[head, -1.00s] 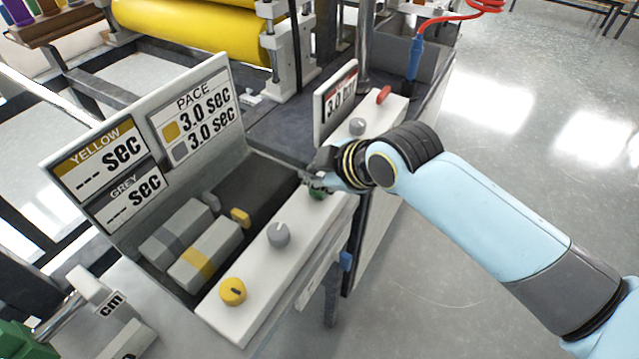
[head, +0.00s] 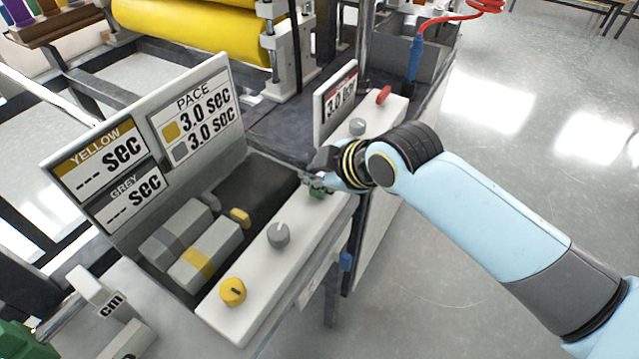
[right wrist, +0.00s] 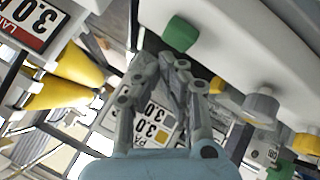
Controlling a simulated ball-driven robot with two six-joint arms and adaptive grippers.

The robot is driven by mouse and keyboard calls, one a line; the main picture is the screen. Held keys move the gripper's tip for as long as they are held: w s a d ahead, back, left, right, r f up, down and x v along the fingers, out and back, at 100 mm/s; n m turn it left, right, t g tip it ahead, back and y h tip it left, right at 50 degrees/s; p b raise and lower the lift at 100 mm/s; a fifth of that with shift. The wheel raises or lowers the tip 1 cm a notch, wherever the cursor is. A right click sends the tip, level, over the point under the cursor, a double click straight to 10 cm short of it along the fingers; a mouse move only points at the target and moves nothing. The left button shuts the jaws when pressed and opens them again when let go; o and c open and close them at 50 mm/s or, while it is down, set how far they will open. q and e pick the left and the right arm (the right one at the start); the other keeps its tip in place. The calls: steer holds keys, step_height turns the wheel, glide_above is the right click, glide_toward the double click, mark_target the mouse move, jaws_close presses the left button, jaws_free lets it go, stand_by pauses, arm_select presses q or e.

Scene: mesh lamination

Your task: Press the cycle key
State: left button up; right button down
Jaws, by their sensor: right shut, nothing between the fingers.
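The green key (head: 318,190) sits on the white control strip (head: 255,285), partly hidden by my right gripper (head: 311,179). In the right wrist view the green key (right wrist: 180,33) stands out from the white panel. The shut fingertips of my right gripper (right wrist: 174,60) show just below it in that picture, empty. Whether they touch the key I cannot tell. My left gripper is not in view.
A grey knob (head: 278,235) and a yellow knob (head: 232,291) share the strip. Beyond my gripper are another grey knob (head: 357,126), a red handle (head: 383,95) and a small display (head: 335,104). A pace board (head: 190,118) stands behind. Open floor lies right.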

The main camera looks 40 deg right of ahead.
mark_target(317, 190)
steer(key=shift+f, duration=0.15)
steer(key=shift+f, duration=0.25)
steer(key=shift+f, duration=0.65)
stand_by(0.9)
steer(key=shift+r+p, duration=1.05)
step_height(317, 190, up, 5)
steer(key=p, duration=0.5)
steer(key=shift+r+p, duration=0.1)
steer(key=shift+p, duration=0.2)
